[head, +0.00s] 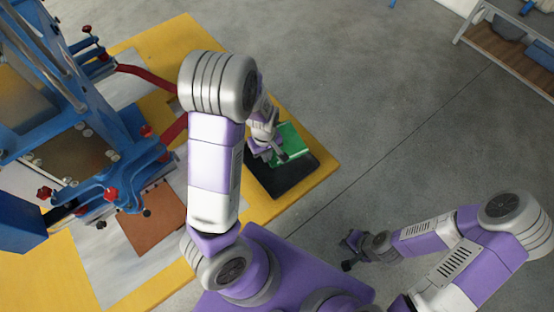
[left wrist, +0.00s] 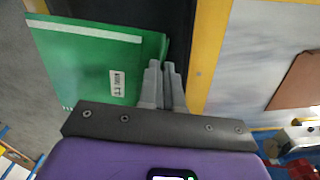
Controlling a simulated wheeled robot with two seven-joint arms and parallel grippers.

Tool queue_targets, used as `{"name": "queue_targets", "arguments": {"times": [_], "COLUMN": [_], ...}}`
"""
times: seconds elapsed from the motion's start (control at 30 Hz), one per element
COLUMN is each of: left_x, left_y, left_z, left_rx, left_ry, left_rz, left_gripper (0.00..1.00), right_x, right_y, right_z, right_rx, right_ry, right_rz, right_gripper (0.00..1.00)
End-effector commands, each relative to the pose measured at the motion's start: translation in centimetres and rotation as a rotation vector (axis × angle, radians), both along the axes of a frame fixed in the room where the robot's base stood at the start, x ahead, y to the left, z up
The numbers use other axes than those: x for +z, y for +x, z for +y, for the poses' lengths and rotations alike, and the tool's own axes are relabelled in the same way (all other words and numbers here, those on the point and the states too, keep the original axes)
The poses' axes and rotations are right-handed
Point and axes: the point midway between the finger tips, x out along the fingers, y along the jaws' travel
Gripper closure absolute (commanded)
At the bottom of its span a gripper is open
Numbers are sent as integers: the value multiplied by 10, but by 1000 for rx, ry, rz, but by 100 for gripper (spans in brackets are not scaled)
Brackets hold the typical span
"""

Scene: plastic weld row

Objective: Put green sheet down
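The green sheet (head: 291,142) lies over the far part of a black tray (head: 290,182) on the yellow table; I cannot tell if it touches the tray. In the left wrist view the green sheet (left wrist: 85,60) shows a white stripe and a small white label. My left gripper (head: 277,156) is at the sheet's near edge. In the left wrist view its fingers (left wrist: 164,66) are close together with the sheet's edge between them. My right gripper (head: 346,254) is over the floor, away from the table, with its fingers apart and empty.
The blue press (head: 90,150) with red handles stands on the yellow table (head: 318,168) at left. A brown plate (head: 152,220) lies on a grey sheet there. A shelf (head: 510,45) stands far right. The floor between is clear.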

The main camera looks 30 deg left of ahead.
Motion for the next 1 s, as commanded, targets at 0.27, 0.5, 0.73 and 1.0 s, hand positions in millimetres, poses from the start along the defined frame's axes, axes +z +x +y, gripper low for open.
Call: {"name": "queue_targets", "arguments": {"times": [0.27,0.5,0.73,1.0], "left_x": [-33,-69,-90,-108], "left_y": [-12,-11,-11,-10], "left_z": [18,17,17,16], "left_rx": [211,206,205,204], "left_ry": [6,6,5,5], "left_rz": [3,1,2,0], "left_gripper": [100,100,100,100], "right_x": [-10,-20,-27,-30], "right_y": [0,1,1,1], "right_z": [0,0,0,0], "right_rx": [0,0,0,0], "right_ry": [0,0,0,0], "right_rz": [-1,-1,-1,-1], "right_gripper": [100,100,100,100]}}
